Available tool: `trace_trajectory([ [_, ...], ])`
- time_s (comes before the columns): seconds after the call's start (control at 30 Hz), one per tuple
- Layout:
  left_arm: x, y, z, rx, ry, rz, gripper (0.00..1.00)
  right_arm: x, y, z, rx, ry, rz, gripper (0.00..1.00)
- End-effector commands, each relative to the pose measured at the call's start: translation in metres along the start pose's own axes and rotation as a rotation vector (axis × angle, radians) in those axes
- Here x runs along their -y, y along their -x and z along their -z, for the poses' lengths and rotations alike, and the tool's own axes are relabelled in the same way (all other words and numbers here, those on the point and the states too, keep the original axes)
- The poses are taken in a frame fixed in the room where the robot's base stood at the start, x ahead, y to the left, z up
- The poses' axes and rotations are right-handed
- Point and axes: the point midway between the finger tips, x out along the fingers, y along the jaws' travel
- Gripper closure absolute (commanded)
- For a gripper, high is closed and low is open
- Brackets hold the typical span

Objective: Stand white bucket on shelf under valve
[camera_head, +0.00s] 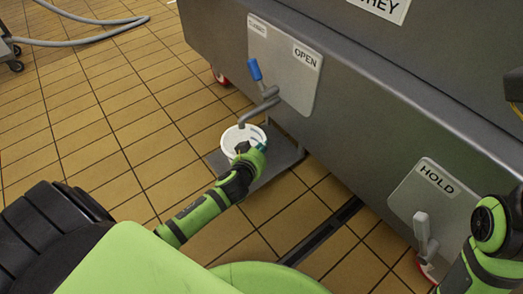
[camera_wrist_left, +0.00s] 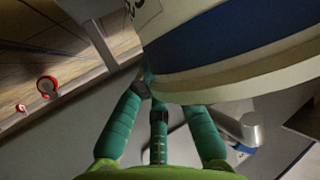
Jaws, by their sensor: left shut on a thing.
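The white bucket (camera_head: 232,136) is under the spout of the valve (camera_head: 266,98), which has a blue handle and sits by the OPEN sign. The grey shelf (camera_head: 287,152) juts out low from the vat, below and around the bucket. I cannot tell whether the bucket's base touches it. My left gripper (camera_head: 258,149) is shut on the bucket's near side. In the left wrist view the bucket (camera_wrist_left: 235,50) shows a blue band, large and close, and the teal fingers of the left gripper (camera_wrist_left: 150,85) meet at its edge. My right arm shows at the right, but its gripper does not.
The grey vat (camera_head: 370,90) fills the upper right. A hose (camera_head: 95,38) lies at upper left. Tiled floor at left is free.

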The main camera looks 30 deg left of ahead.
Motion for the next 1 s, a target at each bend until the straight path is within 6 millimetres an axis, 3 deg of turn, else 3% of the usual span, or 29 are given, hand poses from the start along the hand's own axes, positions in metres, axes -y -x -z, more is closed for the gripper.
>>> trace_trajectory([
  [0.1,0.0,0.0,0.0,0.001,0.0,0.0,1.0,0.0,-0.001,0.0,0.001,0.0,0.0,0.6],
  [0.13,0.0,0.0,0.0,0.002,0.001,0.0,0.81,0.0,-0.001,0.0,0.001,0.0,0.0,0.6],
  [0.17,0.0,0.001,-0.001,0.003,0.001,0.0,0.69,0.0,-0.001,0.0,0.001,0.0,0.0,0.6],
  [0.2,0.0,0.001,-0.001,0.003,0.001,0.0,0.64,0.0,0.0,0.0,0.001,0.0,0.0,0.6],
  [0.6,0.0,0.007,0.0,0.004,0.002,0.0,0.64,-0.001,-0.005,0.0,-0.003,0.0,0.0,0.6],
  [1.0,0.0,0.086,0.002,0.006,0.005,0.001,0.64,-0.006,0.02,-0.017,0.138,-0.015,-0.043,0.6],
])
